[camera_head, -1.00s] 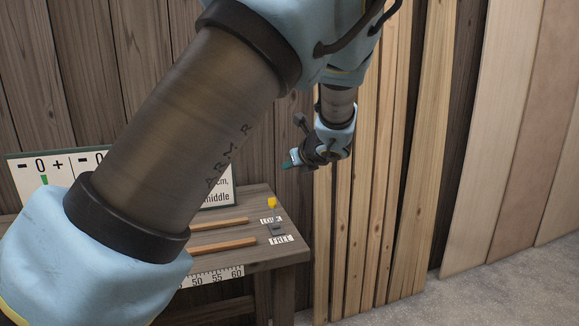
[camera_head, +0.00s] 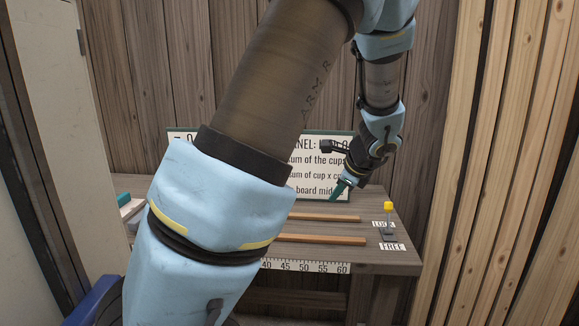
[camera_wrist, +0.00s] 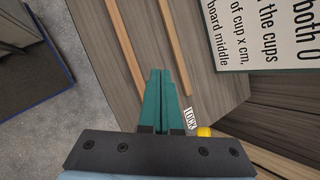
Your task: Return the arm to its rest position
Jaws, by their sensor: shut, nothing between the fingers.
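My gripper (camera_head: 340,190) is above the right part of the wooden bench, in front of the sign board. Its teal fingers also show in the wrist view (camera_wrist: 159,85), shut together with nothing between them. My arm crosses the head view from the lower left to the top right and hides part of the bench and the sign. The wrist view looks down on the bench top.
The bench (camera_head: 402,262) carries two wooden strips (camera_head: 335,240), a ruler scale (camera_head: 305,266) and a yellow-knobbed lever (camera_head: 388,208) between LOCK and FREE labels. A sign board (camera_head: 316,195) stands behind. Wooden planks (camera_head: 490,150) line the right. Grey floor (camera_wrist: 100,100) shows in the wrist view.

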